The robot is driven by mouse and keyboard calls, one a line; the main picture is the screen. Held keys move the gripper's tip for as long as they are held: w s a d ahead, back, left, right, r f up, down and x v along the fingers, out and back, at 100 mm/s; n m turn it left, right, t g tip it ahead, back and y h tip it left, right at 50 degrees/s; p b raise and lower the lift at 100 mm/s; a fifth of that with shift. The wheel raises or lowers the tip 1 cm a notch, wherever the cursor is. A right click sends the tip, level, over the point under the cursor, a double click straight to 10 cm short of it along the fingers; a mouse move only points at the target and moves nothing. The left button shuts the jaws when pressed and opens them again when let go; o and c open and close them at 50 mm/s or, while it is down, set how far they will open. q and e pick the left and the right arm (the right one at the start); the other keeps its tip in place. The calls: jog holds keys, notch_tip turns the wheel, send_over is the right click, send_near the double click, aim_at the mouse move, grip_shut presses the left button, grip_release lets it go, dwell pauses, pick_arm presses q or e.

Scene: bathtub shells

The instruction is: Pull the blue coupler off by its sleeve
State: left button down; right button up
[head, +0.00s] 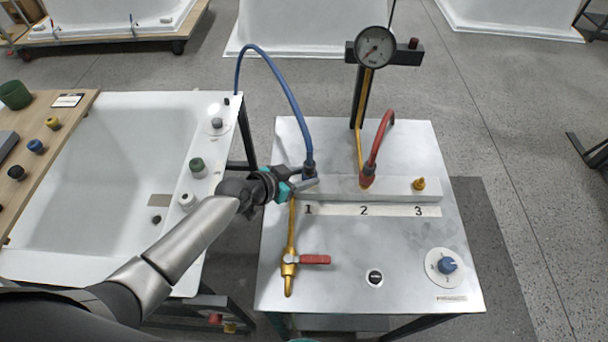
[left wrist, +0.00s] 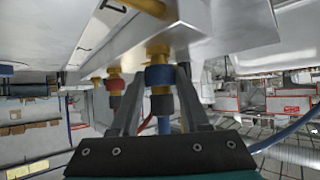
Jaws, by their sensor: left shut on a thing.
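The blue coupler (head: 309,167) sits at port 1 of the pale manifold block (head: 394,189), with the blue hose (head: 285,83) arching up and left from it. In the left wrist view it shows a blue band (left wrist: 159,76) against a brass fitting (left wrist: 157,53), and a dark grey sleeve (left wrist: 161,103) on the hose side. My left gripper (head: 305,181) is shut on the coupler, one finger on each side. The exact contact between fingers and sleeve is hard to see. My right gripper is in neither view.
The red coupler (head: 367,177) with its red hose is at port 2, close by. Port 3 has a bare brass fitting (head: 418,184). A gauge (head: 375,46) stands behind, and a red-handled valve (head: 313,259) is in front. A bathtub shell (head: 101,275) lies left.

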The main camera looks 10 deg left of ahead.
aim_at(309, 149)
pick_arm(q)
jog(key=shift+r, duration=0.15)
jog(key=shift+r+p, duration=1.85)
jog(key=shift+r, duration=0.15)
jog(key=shift+r, duration=0.2)
jog(key=shift+r+p, duration=2.4)
jog(key=shift+r, duration=0.05)
